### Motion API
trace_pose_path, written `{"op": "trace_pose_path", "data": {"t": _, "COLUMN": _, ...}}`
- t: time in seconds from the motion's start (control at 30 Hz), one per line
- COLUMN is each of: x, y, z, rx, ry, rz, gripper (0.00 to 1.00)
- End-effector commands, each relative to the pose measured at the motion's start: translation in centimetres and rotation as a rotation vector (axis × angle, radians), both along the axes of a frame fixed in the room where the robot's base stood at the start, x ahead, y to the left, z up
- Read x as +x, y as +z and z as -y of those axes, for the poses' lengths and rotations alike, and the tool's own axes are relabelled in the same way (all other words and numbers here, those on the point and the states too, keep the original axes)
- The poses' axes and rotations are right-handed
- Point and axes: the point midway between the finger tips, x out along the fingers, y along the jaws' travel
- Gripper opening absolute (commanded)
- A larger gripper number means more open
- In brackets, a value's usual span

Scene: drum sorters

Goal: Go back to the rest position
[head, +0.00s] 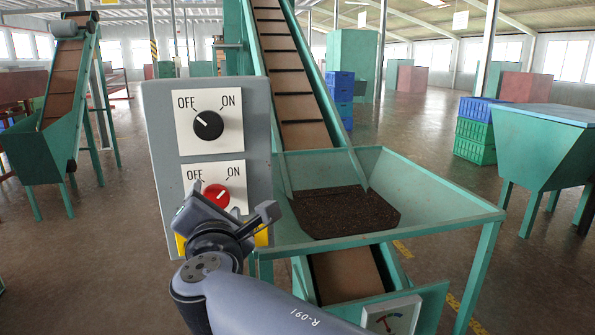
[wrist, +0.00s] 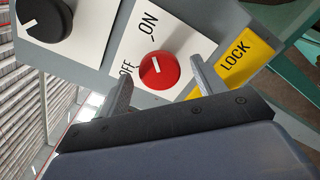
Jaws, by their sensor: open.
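A grey control box (head: 158,150) stands left of centre in the head view. Its upper black knob (head: 208,125) has its white mark toward OFF. The red knob (head: 215,196) below has its mark toward ON; it also shows in the wrist view (wrist: 158,70). My gripper (head: 226,207) is open in front of the lower part of the box. In the wrist view, its two fingers (wrist: 160,78) stand on either side of the red knob with gaps, holding nothing. A yellow LOCK label (wrist: 245,62) is beside the right finger; my gripper partly hides it in the head view.
A green hopper (head: 440,193) with dark granular material (head: 345,212) stands right of the box, below an inclined conveyor (head: 285,70). A small gauge (head: 390,318) is near my arm. Another hopper (head: 545,145) and crates (head: 475,140) stand right. Floor between them is open.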

Motion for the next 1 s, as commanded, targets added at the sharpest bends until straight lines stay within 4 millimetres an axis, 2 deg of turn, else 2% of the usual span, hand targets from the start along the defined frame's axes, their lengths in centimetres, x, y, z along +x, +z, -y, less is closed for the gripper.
{"op": "trace_pose_path", "data": {"t": 0.03, "x": 0.00, "y": 0.51, "z": -0.01, "rx": -0.031, "ry": 0.000, "rz": 0.006, "gripper": 0.65}}
{"op": "trace_pose_path", "data": {"t": 1.0, "x": -0.01, "y": 0.48, "z": 0.01, "rx": -0.611, "ry": 0.000, "rz": 0.146, "gripper": 0.65}}
